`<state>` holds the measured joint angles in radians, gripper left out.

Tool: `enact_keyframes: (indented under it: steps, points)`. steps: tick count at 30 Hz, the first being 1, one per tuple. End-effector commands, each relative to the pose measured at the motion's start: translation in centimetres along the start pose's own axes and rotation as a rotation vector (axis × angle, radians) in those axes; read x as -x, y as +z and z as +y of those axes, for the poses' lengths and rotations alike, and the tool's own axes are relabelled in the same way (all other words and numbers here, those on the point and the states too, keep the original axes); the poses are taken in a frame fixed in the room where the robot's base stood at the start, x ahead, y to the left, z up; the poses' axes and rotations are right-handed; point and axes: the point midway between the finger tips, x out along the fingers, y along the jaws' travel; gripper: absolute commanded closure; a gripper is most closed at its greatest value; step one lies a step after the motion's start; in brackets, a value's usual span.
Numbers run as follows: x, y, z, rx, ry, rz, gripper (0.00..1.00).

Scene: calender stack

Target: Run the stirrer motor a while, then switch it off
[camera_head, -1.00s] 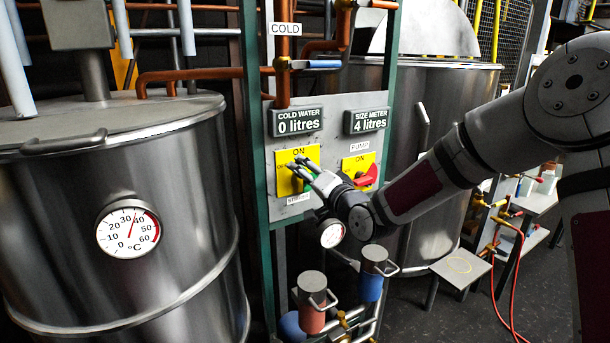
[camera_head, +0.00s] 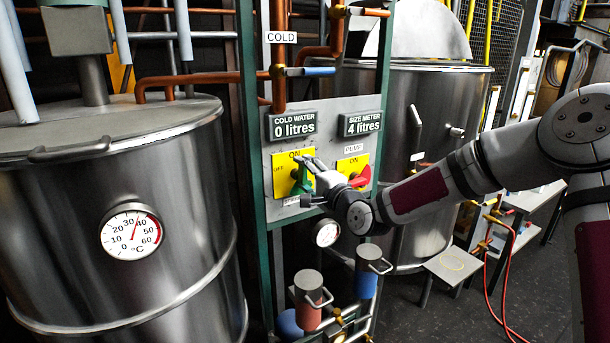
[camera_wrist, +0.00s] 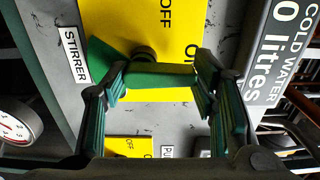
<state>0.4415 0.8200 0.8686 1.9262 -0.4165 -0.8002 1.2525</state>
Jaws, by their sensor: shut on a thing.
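The green stirrer switch (camera_head: 299,187) sits on a yellow plate marked ON at the top and OFF at the left. In the wrist view, which is turned sideways, the green handle (camera_wrist: 158,76) lies between both fingers, beside the STIRRER label (camera_wrist: 74,55). My gripper (camera_head: 309,171) is at this switch, shut on its handle. The handle runs roughly up and down the panel, its narrow end towards the ON side. A finger partly covers the ON word in the wrist view (camera_wrist: 160,78). The stirrer motor itself cannot be made out for certain.
The red pump switch (camera_head: 361,179) is close to the right of my gripper. Above are the displays for cold water (camera_head: 294,125), 0 litres, and size meter (camera_head: 362,122), 4 litres. A steel tank (camera_head: 60,230) with a thermometer stands left. Pipes and valves (camera_head: 308,290) are below.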

Motion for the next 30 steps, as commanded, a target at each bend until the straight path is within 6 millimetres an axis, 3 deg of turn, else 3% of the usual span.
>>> enact_keyframes:
  steps: [13,14,16,26,30]
  points:
    - [0.0,-0.1,0.0,-0.012,-0.001,0.002,0.75]
    - [0.0,-0.1,0.0,-0.012,-0.001,0.002,0.43]
    - [0.0,-0.1,0.0,-0.012,-0.001,0.002,0.27]
    - [0.1,-0.1,0.0,-0.01,0.0,0.001,0.27]
    - [1.0,-0.1,0.0,-0.01,0.001,0.001,0.27]
